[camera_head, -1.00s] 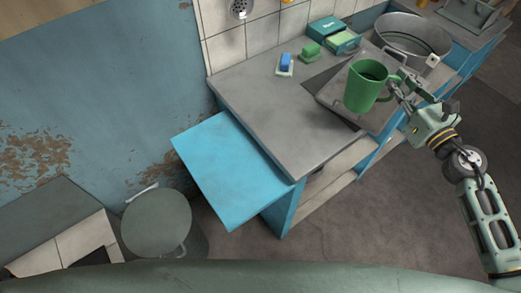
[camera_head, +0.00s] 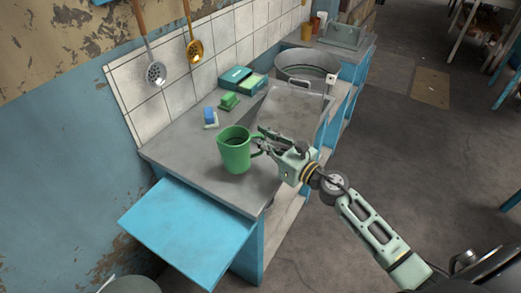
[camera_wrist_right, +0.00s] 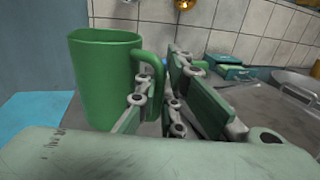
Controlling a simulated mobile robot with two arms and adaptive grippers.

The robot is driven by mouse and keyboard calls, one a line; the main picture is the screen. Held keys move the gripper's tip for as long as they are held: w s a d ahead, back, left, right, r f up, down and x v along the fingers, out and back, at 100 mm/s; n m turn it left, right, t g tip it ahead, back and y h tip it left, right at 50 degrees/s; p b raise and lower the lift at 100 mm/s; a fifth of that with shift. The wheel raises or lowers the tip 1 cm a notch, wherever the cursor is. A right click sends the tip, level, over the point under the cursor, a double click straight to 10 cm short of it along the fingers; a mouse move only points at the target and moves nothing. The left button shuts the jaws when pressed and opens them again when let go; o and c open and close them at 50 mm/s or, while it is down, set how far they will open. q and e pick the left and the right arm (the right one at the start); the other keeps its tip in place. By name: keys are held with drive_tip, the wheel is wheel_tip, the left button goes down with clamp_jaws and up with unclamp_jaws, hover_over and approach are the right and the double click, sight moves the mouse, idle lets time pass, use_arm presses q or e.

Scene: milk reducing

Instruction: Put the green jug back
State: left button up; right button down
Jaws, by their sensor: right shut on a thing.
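The green jug (camera_head: 236,152) is upright at the near part of the grey countertop (camera_head: 190,150) in the head view. I cannot tell whether its base touches the counter or hangs just above it. My right gripper (camera_head: 262,143) comes in from the right and is shut on the jug's handle. In the right wrist view the green jug (camera_wrist_right: 103,80) stands left of the fingers, with its handle (camera_wrist_right: 155,75) between them. My left gripper is not in view.
A metal tray (camera_head: 290,112) lies right of the jug, with a round metal tub (camera_head: 308,68) behind it. A blue sponge (camera_head: 210,116), green brush (camera_head: 229,100) and green box (camera_head: 236,78) sit along the tiled wall. A blue flap (camera_head: 185,230) extends at the near left.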

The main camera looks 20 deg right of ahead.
sight(263, 153)
drive_tip(key=shift+w+a+f, duration=0.1)
drive_tip(key=shift+a+f, duration=0.05)
drive_tip(key=shift+f, duration=0.1)
wheel_tip(263, 153, down, 4)
drive_tip(key=shift+r+b, duration=0.1)
drive_tip(key=shift+b, duration=0.7)
drive_tip(key=c, duration=1.9)
unclamp_jaws()
